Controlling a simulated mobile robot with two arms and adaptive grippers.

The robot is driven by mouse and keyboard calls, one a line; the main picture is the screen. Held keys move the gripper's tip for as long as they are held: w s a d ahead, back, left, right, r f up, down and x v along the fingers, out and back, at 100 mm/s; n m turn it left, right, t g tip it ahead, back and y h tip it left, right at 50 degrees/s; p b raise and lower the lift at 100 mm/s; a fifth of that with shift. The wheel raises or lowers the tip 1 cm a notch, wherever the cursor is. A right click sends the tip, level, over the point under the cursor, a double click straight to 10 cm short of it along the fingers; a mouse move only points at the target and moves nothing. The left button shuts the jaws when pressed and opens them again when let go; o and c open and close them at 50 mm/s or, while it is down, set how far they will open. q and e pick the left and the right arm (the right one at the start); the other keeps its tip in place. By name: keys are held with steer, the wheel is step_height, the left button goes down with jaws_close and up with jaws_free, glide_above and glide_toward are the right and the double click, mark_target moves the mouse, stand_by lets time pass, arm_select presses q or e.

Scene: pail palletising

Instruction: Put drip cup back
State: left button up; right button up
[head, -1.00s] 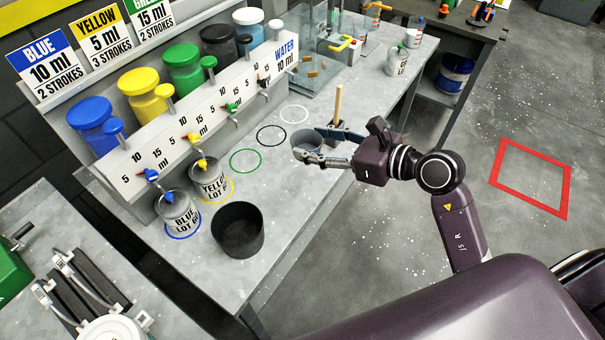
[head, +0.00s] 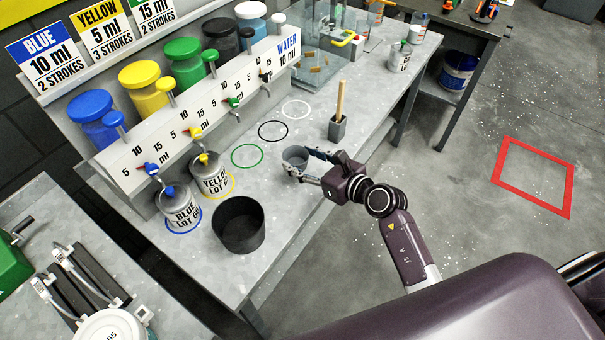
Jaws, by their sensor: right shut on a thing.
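My right gripper (head: 299,169) is shut on a small grey cup (head: 296,156), which looks like the drip cup. It holds the cup over the front part of the grey bench (head: 290,205), right of the green ring. The fingers hide part of the cup, and I cannot tell whether its base touches the bench. My left gripper is not in view.
A black tub (head: 238,226) stands at the bench front. The blue-lot can (head: 180,208) and yellow-lot can (head: 211,177) stand under the dispenser row (head: 200,120). A grey holder (head: 337,128) with a wooden stick is behind my gripper. Green, black and white rings are empty.

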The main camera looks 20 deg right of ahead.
steer(key=shift+f+b, duration=0.65)
steer(key=shift+f, duration=2.15)
steer(key=shift+f, duration=0.15)
steer(key=o, duration=1.3)
steer(key=shift+c, duration=0.2)
steer(key=shift+r, duration=0.2)
steer(key=b+v, duration=0.1)
steer(key=v, duration=1.1)
